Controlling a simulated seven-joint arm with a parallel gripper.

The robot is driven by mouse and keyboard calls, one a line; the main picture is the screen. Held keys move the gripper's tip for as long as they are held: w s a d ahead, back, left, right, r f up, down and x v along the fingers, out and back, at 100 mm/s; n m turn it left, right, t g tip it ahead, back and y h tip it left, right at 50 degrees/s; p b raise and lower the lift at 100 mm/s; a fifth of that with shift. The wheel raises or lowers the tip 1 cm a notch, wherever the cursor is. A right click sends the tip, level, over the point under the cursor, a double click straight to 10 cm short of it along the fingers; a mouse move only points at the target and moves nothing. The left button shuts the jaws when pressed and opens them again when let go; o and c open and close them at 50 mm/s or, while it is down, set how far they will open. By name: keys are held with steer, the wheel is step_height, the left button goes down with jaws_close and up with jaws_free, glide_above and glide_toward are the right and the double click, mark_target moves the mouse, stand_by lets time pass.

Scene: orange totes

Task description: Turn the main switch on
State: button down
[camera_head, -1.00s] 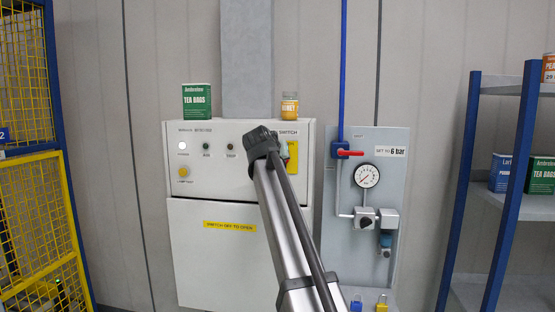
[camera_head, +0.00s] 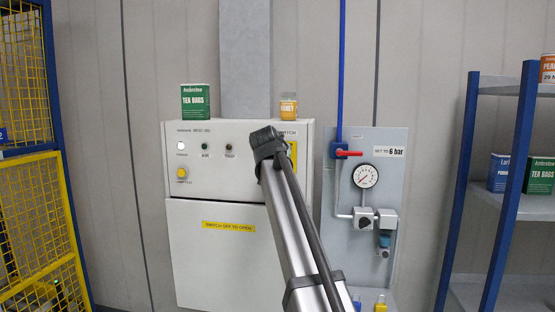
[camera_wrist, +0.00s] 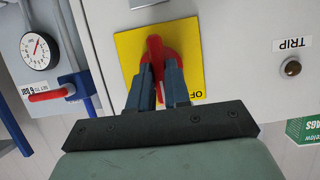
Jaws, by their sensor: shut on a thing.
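The main switch has a red handle (camera_wrist: 155,46) on a yellow plate (camera_wrist: 130,48), seen close up and turned over in the wrist view. My gripper (camera_wrist: 159,72) is shut on the red handle, with its two dark fingers on either side of it. The letters "OF" show on the plate beside the right finger, the rest being hidden. In the head view only a strip of the yellow plate (camera_head: 294,152) shows beside my arm's end, which hides the handle and fingers.
The switch is on a white cabinet (camera_head: 215,262) with a lit white lamp (camera_head: 181,145). A tea box (camera_head: 196,102) and a honey jar (camera_head: 288,107) stand on top. A panel with a gauge (camera_head: 366,176) and red valve lever (camera_head: 348,153) is close on the right.

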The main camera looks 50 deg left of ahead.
steer(key=c, duration=1.1)
jaws_free()
steer(key=v, duration=1.4)
steer(key=shift+w, duration=0.1)
steer(key=shift+n, duration=0.3)
